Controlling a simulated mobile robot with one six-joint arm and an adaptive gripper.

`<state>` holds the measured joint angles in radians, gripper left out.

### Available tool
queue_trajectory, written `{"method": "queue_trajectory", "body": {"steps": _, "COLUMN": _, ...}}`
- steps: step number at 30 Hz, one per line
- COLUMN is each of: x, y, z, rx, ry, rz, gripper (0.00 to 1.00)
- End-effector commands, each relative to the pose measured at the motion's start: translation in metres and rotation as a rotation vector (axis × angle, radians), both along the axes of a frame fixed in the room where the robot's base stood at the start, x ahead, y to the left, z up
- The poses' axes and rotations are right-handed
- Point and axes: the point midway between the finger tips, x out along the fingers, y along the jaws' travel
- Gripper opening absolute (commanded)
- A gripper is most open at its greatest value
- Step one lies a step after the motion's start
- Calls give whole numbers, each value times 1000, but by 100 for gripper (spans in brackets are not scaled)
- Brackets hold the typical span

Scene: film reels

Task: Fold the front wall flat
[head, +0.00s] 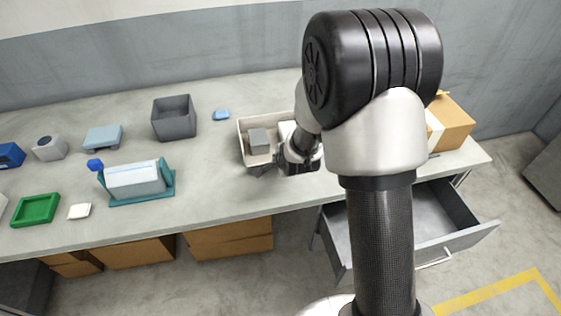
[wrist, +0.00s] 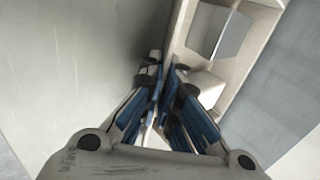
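A cream open box (head: 241,135) stands on the bench, with a grey block (head: 258,141) and a white item (head: 287,131) inside. My gripper (head: 262,170) is low at the box's front side, and its wrist hides the front right part. In the wrist view my gripper (wrist: 164,70) has its two blue-padded fingers close together. The edge of a cream wall (wrist: 176,38) runs down toward the narrow gap between the fingertips. The fingers hide whether they press on this wall. The box's front wall is mostly hidden in the head view.
A dark grey bin (head: 174,118) and a blue item (head: 221,114) stand left of the box. A teal holder (head: 143,199), a green tray (head: 35,209) and small items lie farther left. A cardboard box (head: 453,122) is at the right end. A drawer (head: 440,237) hangs open below.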

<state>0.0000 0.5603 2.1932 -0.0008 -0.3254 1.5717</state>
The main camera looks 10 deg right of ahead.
Motion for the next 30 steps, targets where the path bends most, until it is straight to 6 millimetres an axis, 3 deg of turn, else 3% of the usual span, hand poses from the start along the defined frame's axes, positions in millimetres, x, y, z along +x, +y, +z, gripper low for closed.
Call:
{"method": "queue_trajectory", "body": {"steps": 15, "x": -12, "y": 0, "z": -14, "rx": 0, "ry": -319, "rz": 0, "gripper": 0}}
{"method": "queue_trajectory", "body": {"steps": 30, "x": -11, "y": 0, "z": -14, "rx": 0, "ry": -379, "rz": 0, "gripper": 0}}
